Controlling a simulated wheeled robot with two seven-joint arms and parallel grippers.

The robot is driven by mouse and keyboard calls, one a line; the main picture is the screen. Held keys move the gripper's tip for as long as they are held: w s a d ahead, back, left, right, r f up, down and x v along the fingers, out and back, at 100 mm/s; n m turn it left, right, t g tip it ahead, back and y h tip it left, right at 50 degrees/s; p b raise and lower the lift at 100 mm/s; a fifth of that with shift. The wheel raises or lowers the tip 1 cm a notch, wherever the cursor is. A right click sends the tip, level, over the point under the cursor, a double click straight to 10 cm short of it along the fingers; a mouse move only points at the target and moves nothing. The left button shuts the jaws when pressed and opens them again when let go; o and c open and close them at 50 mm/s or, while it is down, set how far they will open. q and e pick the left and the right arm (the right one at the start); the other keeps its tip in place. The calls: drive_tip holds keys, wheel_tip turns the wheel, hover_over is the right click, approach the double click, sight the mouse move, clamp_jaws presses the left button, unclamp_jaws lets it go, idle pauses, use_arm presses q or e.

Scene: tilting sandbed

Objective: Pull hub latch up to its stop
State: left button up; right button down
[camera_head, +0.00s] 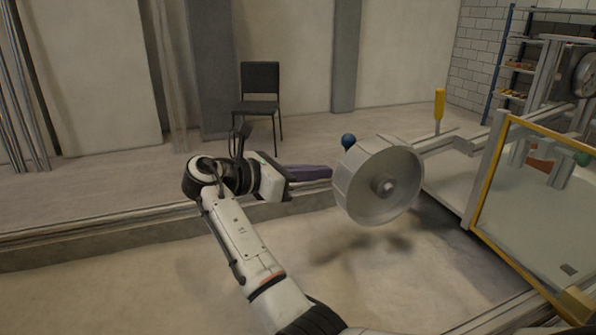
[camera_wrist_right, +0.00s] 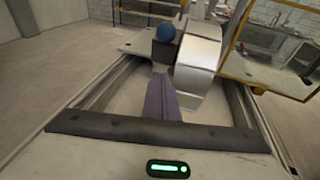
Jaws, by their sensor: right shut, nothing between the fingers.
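A grey drum-shaped hub (camera_head: 365,190) stands right of centre in the head view, and its curved side shows in the wrist view (camera_wrist_right: 200,52). A blue ball knob (camera_head: 348,140) sits at the hub's upper left edge and seems to belong to the hub latch; it also shows in the wrist view (camera_wrist_right: 166,32). The latch's stem is mostly hidden. My right gripper (camera_head: 329,172) has purple fingers, shut and empty, pointing at the hub's left side, below the knob. In the wrist view the fingertips (camera_wrist_right: 161,76) lie below the ball, apart from it. My left gripper is not in view.
A yellow upright handle (camera_head: 439,105) stands on the beam behind the hub. A yellow-framed clear panel (camera_head: 535,200) closes off the right side. A black chair (camera_head: 260,90) stands at the back. The floor left of my arm is clear.

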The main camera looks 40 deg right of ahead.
sight(342, 142)
drive_tip(key=shift+s+d+r+p, duration=0.2)
drive_tip(key=shift+d+r+p, duration=0.15)
drive_tip(key=shift+d+r, duration=1.4)
drive_tip(key=shift+f, duration=0.1)
wheel_tip(342, 142, up, 3)
drive_tip(key=p, duration=0.5)
drive_tip(key=shift+w+a, duration=0.1)
drive_tip(key=shift+a, duration=0.05)
drive_tip(key=shift+f, duration=0.15)
